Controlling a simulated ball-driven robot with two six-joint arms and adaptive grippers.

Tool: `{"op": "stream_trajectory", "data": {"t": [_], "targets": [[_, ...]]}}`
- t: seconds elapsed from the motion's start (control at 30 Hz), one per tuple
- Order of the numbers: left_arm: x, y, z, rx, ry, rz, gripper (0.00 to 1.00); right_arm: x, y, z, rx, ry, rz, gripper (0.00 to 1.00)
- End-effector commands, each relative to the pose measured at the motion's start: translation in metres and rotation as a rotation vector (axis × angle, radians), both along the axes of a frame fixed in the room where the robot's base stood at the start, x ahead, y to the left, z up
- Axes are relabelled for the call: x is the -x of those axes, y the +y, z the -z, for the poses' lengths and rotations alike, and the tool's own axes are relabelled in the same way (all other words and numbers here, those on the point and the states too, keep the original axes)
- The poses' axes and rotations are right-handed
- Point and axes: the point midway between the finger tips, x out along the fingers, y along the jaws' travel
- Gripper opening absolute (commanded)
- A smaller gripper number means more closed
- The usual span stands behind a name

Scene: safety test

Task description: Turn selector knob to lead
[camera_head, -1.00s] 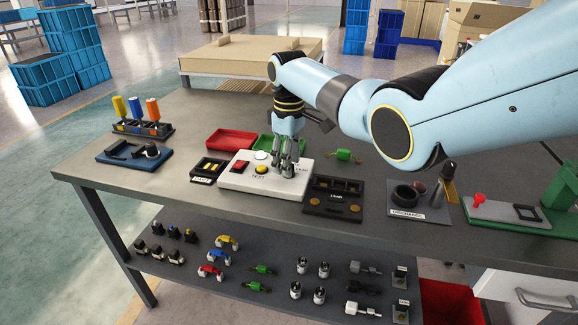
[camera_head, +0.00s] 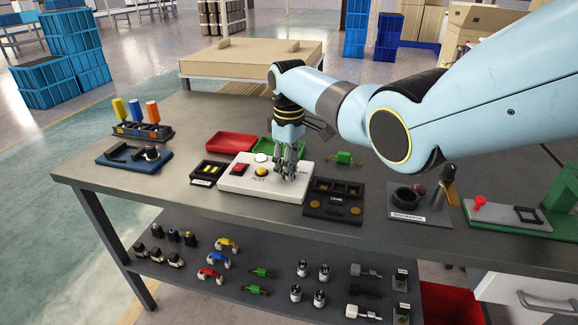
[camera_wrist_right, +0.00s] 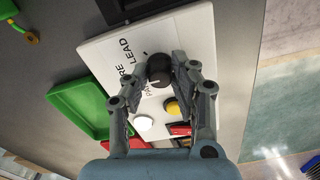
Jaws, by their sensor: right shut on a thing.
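The white panel (camera_head: 235,183) lies on the table and carries the black selector knob (camera_wrist_right: 159,70), seen in the right wrist view. The printed word LEAD (camera_wrist_right: 126,52) is beside the knob on the panel, with other lettering partly hidden by a finger. My right gripper (camera_head: 287,172) points down over the right part of the panel. In the right wrist view its fingertips (camera_wrist_right: 163,68) are on either side of the knob, shut on it. In the head view the fingers hide the knob. I cannot tell exactly where the knob's pointer aims. My left gripper is not in view.
The panel also has a red button (camera_head: 239,169), a yellow button (camera_head: 261,172) and a white button (camera_head: 261,158). A red tray (camera_head: 231,143) and a green tray (camera_head: 268,146) lie behind it. A black box (camera_head: 320,211) stands close on its right.

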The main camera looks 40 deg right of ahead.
Motion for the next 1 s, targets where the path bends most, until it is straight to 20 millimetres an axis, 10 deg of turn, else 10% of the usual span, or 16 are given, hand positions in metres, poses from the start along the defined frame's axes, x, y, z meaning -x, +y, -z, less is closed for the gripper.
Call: {"op": "stream_trajectory", "data": {"t": [1.0], "targets": [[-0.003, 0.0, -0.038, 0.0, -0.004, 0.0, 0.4, 0.001, 0.0, -0.001, 0.001, 0.003, 0.738, 0.0]]}}
